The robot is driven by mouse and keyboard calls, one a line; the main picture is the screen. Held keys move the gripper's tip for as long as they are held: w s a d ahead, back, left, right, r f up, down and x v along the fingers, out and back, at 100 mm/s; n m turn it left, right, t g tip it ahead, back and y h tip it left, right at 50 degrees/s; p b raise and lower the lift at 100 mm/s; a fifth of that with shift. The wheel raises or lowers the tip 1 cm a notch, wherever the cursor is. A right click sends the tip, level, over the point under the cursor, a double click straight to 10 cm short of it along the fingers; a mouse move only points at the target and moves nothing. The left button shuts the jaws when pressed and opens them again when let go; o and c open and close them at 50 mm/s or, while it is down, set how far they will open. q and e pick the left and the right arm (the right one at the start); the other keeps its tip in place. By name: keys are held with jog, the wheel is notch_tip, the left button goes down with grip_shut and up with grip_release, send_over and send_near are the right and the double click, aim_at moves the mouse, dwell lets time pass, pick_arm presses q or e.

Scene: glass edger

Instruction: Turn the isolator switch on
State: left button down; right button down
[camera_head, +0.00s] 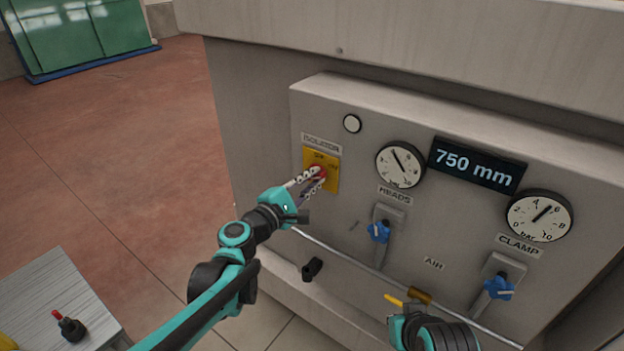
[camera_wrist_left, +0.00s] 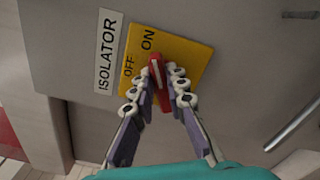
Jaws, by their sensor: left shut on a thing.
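The isolator switch is a red knob (camera_head: 317,172) on a yellow plate (camera_head: 331,181), under an ISOLATOR label (camera_head: 321,143) at the left of the grey panel. In the left wrist view the knob (camera_wrist_left: 157,73) shows between the fingertips, and its end with a pale line lies toward the word ON. The word OFF is printed to its left in that view. My left gripper (camera_head: 307,181) is shut on the knob, one finger on each side. Part of my right arm shows at the bottom of the head view, but I cannot see its fingers.
Right of the switch are a round gauge (camera_head: 400,165), a 750 mm display (camera_head: 478,165) and another gauge (camera_head: 539,215). Blue valve knobs (camera_head: 379,231) (camera_head: 499,288) stick out below, with a pipe (camera_head: 350,259) along the bottom. A yellow lever (camera_head: 393,299) is near my right arm. Open floor lies left.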

pick_arm(q)
jog(key=c, duration=1.5)
grip_release()
jog(key=shift+c, duration=0.2)
jog(key=shift+s, duration=0.1)
jog(key=v, duration=1.2)
